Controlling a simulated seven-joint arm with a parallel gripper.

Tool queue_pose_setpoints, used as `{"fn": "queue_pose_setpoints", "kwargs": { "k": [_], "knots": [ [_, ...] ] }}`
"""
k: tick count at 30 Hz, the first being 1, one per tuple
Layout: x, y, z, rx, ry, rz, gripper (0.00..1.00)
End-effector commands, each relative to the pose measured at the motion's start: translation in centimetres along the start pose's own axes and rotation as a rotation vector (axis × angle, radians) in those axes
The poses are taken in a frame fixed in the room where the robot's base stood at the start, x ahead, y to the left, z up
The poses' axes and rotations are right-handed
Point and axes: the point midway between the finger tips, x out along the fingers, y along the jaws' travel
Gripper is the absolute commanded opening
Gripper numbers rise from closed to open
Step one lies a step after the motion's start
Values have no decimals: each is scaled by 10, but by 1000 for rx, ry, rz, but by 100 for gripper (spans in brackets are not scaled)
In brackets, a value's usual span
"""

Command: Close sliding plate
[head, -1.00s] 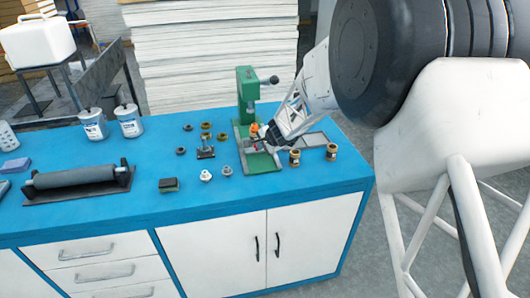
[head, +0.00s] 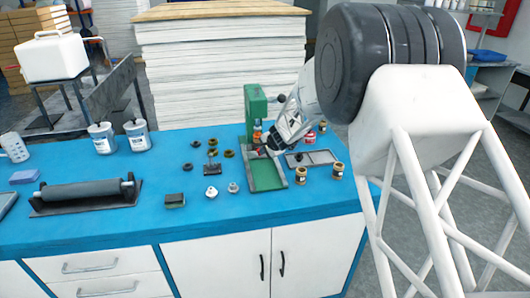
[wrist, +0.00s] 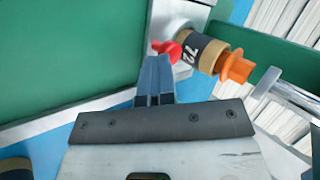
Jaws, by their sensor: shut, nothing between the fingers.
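The green press (head: 257,108) stands on the blue bench with a flat green plate (head: 267,177) in a grey frame in front of it. In the wrist view a green plate with a metal rim (wrist: 65,55) fills the left side. My gripper (head: 268,152) is over the press base, at the back right edge of the green plate. Its dark fingers are together and empty in the wrist view (wrist: 155,65). A red knob (wrist: 168,50) is right at the fingertips; I cannot tell whether they touch. A roll with a dark label and orange end piece (wrist: 212,56) lies just beyond.
A grey tray (head: 312,158) and small jars (head: 337,171) stand right of the press. Several small round parts (head: 212,155) lie to its left. A roller (head: 80,190) and two white cans (head: 136,134) are farther left. Bench between them is mostly clear.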

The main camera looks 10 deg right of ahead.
Motion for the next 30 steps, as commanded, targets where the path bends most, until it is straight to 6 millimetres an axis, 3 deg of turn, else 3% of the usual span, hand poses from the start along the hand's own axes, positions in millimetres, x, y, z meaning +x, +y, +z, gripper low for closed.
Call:
{"fn": "queue_pose_setpoints", "kwargs": {
  "k": [16, 30],
  "knots": [
    [-4, 0, -4, 2, 8, -5, 0],
    [-39, 24, 0, 0, 3, -4, 0]
  ]
}}
